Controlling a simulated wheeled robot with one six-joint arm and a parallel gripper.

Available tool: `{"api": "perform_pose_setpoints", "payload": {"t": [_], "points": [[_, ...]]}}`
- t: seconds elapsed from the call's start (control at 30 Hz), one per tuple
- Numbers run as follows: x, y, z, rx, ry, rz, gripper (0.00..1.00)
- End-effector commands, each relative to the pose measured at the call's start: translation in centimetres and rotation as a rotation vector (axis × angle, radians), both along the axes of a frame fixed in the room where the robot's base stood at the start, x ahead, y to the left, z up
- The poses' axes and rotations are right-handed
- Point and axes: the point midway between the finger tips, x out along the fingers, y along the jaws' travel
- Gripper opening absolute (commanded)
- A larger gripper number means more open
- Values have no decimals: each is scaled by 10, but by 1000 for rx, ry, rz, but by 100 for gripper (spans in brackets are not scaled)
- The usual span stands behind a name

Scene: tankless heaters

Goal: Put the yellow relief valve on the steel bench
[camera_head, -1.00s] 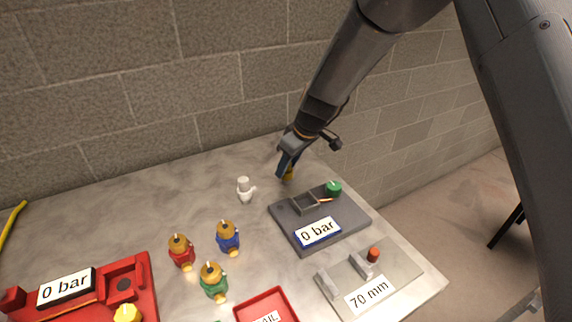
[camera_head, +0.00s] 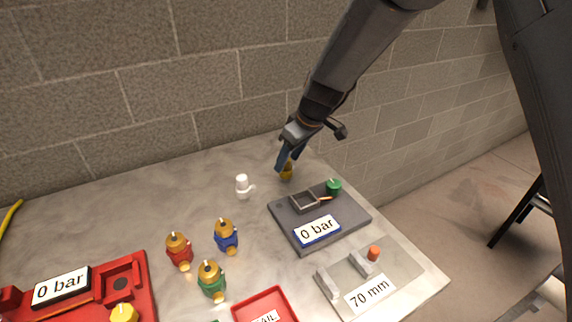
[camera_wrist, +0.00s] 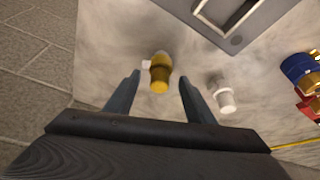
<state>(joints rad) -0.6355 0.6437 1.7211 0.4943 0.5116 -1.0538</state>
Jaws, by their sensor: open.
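The yellow relief valve (camera_head: 287,171) stands on the steel bench (camera_head: 120,215) near its back edge, behind the dark grey plate. It also shows in the wrist view (camera_wrist: 160,74), upright on the bench surface. My gripper (camera_head: 284,159) is open beside and just above the valve in the head view. In the wrist view my gripper's fingers (camera_wrist: 154,92) are spread to either side of the valve with a gap on both sides, and nothing is held. Part of the valve is hidden by a finger in the head view.
A white valve (camera_head: 243,186) stands left of the yellow one. Red (camera_head: 179,250), blue (camera_head: 227,237) and green (camera_head: 211,281) valves stand nearer. The dark plate (camera_head: 345,226) with its "0 bar" display lies to the right. The brick wall (camera_head: 200,80) rises close behind.

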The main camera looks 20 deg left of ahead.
Motion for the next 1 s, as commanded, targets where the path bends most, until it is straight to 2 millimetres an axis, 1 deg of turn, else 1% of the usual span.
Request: {"api": "perform_pose_setpoints", "payload": {"t": [0.03,0.3,0.5,0.7,0.9,0.97,1.0], "points": [[1,-3,8,3,-4,0,49],[-5,-21,53,2,-3,0,49],[-8,-30,76,1,-3,0,49],[-10,-34,85,0,0,0,49],[-10,-35,85,-1,0,-3,49],[-9,-43,83,-5,5,-22,49],[-7,-55,81,-11,11,-49,49]]}}
